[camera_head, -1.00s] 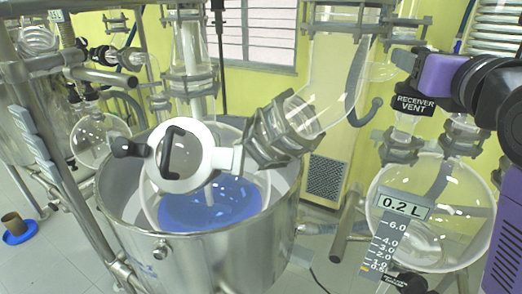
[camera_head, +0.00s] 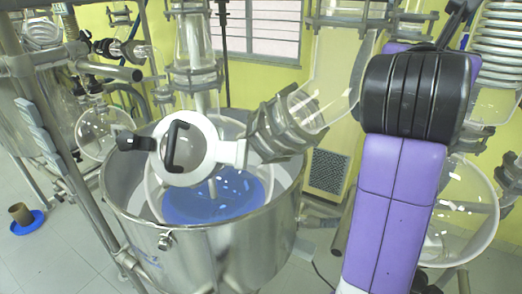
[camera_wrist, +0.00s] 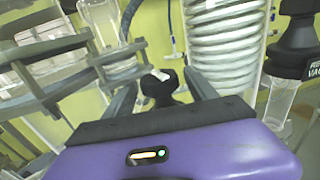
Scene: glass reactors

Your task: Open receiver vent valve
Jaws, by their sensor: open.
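In the wrist view, a black valve knob (camera_wrist: 162,88) with a pale patch on top sits between the fingers of my gripper (camera_wrist: 164,76). The fingers are open, one on each side of the knob. I cannot tell whether either finger touches it. In the head view, my purple and black arm covers the place where the "RECEIVER VENT" label stood, so the valve and most of my gripper are hidden there. The round glass receiver (camera_head: 474,205) shows partly behind my arm on the right.
A second black valve (camera_wrist: 298,42), with a partly readable label, stands right in the wrist view. A glass coil (camera_wrist: 225,45) is behind the knob. Metal clamp flanges (camera_wrist: 45,55) crowd the left. The steel reactor vessel (camera_head: 225,255) with blue liquid stands left of my arm.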

